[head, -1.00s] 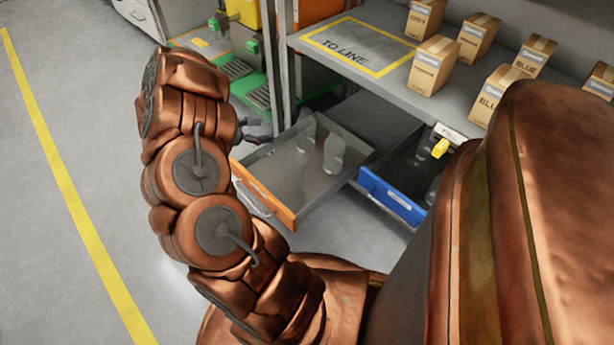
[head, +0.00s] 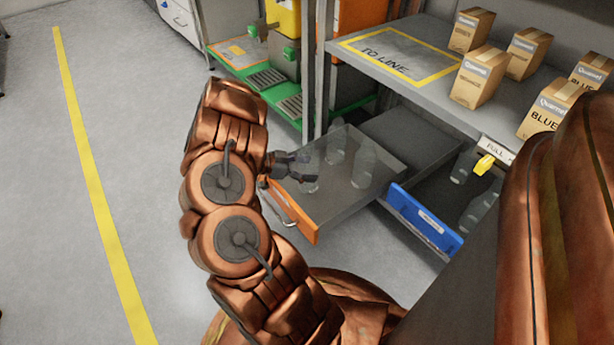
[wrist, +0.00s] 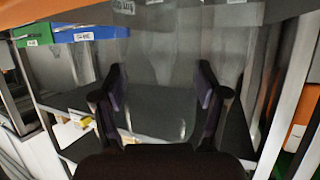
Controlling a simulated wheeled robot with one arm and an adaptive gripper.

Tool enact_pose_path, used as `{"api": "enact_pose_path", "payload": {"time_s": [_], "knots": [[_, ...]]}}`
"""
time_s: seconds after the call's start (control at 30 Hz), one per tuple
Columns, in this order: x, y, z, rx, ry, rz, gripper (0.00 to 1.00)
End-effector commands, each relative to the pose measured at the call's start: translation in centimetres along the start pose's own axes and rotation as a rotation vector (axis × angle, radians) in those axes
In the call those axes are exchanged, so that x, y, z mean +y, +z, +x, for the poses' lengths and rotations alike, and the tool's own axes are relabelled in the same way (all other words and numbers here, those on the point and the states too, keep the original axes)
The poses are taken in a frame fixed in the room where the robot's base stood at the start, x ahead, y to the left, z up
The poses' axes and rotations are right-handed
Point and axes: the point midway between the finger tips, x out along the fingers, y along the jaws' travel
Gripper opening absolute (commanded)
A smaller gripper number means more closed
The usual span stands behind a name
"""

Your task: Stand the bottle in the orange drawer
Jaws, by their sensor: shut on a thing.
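The orange-fronted drawer (head: 296,212) is pulled out under the grey shelf. Two clear bottles, one (head: 337,146) farther back and one (head: 364,166) to the right, stand upright in it. My gripper (head: 303,164) is at the drawer's front left part, shut on a third clear bottle (head: 310,184). That bottle looks about upright inside the drawer's outline; I cannot tell whether its base touches the drawer floor. In the wrist view the two dark fingers (wrist: 160,90) flank the see-through bottle, whose outline is faint.
A blue-fronted drawer (head: 426,220) with clear bottles is open to the right, beside a yellow piece (head: 484,164). The shelf (head: 430,95) above carries several cartons (head: 478,76). A green-edged machine (head: 278,92) stands behind left. The floor at left is clear.

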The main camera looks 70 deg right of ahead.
Motion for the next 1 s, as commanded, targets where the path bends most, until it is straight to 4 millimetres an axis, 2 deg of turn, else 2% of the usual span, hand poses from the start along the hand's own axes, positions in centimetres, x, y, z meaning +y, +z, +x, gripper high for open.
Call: {"api": "enact_pose_path", "payload": {"time_s": [0.03,0.13,0.43,1.0], "knots": [[0.1,1.1,0.5,0.002,0.001,-0.002,0.38],[0.0,1.9,0.8,0.000,0.001,-0.001,0.38],[0.0,1.9,0.8,-0.001,0.000,0.000,0.38],[-0.1,2.9,1.2,-0.001,-0.001,0.001,0.38]]}}
